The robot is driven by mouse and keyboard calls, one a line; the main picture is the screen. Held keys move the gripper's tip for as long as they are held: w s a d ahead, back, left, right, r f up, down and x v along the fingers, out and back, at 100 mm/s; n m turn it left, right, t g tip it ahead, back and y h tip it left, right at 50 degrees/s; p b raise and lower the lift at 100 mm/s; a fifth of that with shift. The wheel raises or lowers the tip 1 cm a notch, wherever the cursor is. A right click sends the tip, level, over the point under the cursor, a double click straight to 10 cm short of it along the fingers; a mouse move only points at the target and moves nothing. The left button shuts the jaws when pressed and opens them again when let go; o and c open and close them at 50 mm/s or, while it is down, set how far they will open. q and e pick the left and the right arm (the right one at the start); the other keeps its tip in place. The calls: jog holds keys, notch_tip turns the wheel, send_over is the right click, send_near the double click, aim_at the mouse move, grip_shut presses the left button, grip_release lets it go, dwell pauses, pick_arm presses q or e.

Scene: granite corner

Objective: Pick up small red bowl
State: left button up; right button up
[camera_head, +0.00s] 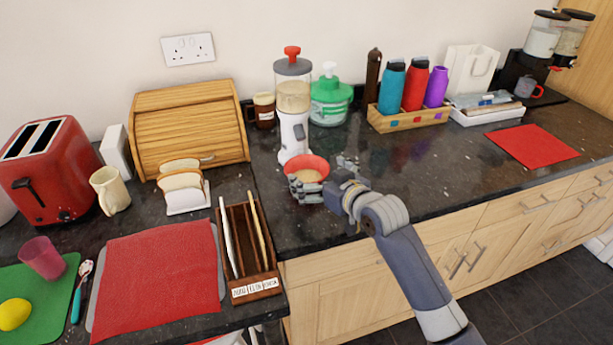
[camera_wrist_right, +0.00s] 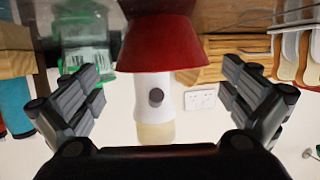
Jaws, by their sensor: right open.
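The small red bowl (camera_head: 307,161) is on the dark granite counter just in front of a white dispenser, with something pale tan showing inside it. My right gripper (camera_head: 318,174) is open at the bowl, reaching in from the right. One finger is in front of the bowl's near side and hides part of it; the other is at its right. In the right wrist view the red bowl (camera_wrist_right: 160,48) is upside down in the picture, between and beyond the open fingers (camera_wrist_right: 160,95). I cannot tell whether a finger touches it. My left gripper is not in view.
The dispenser (camera_head: 293,135) stands close behind the bowl, with a green-lidded jar (camera_head: 330,100) beside it. A wooden rack (camera_head: 262,265) is at the left front. A wooden bottle tray (camera_head: 408,121) is at the back right. The counter right of my gripper is clear up to a red mat (camera_head: 532,146).

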aim_at(298, 162)
jog(key=shift+w+a, duration=0.35)
jog(key=shift+w, duration=0.15)
jog(key=x, duration=0.3)
jog(key=shift+f+p, duration=0.1)
jog(key=shift+p, duration=0.3)
jog(key=shift+w+a+f, duration=0.15)
jog(key=shift+w+a, duration=0.1)
jog(key=shift+w, duration=0.1)
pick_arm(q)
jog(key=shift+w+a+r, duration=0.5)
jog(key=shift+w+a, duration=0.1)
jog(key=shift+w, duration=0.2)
pick_arm(e)
jog(key=c, duration=1.1)
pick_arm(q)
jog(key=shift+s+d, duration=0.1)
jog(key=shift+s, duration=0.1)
